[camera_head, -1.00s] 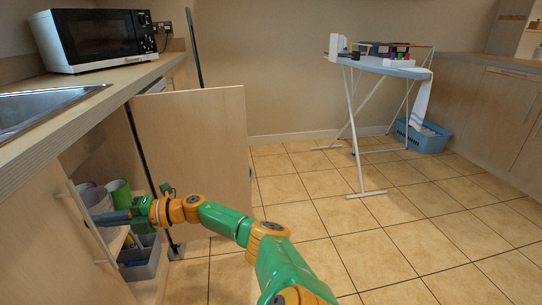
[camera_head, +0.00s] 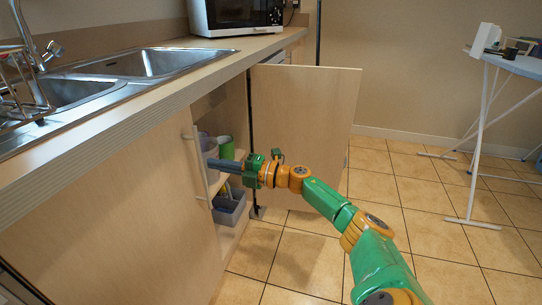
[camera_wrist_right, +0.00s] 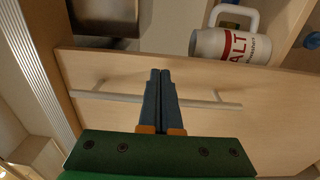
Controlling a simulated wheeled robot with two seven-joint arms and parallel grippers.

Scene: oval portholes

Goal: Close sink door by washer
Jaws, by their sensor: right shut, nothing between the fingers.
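Under the sink, a pale wood cabinet door (camera_head: 120,220) with a long bar handle (camera_head: 200,165) stands at the left; its free edge is beside the cabinet opening. The other sink cabinet door (camera_head: 305,115) stands wide open at the right. No washer shows clearly, so I cannot tell which door is by it. My right gripper (camera_head: 210,163) is shut and empty, its fingers pointing left at the handle. In the right wrist view the shut fingers (camera_wrist_right: 160,72) cross over the handle (camera_wrist_right: 205,103) near the door's edge; contact is unclear. My left gripper is out of view.
The countertop (camera_head: 170,95) with the sink (camera_head: 150,62) overhangs the doors. An ironing board (camera_head: 512,62) stands right. The tiled floor between is clear.

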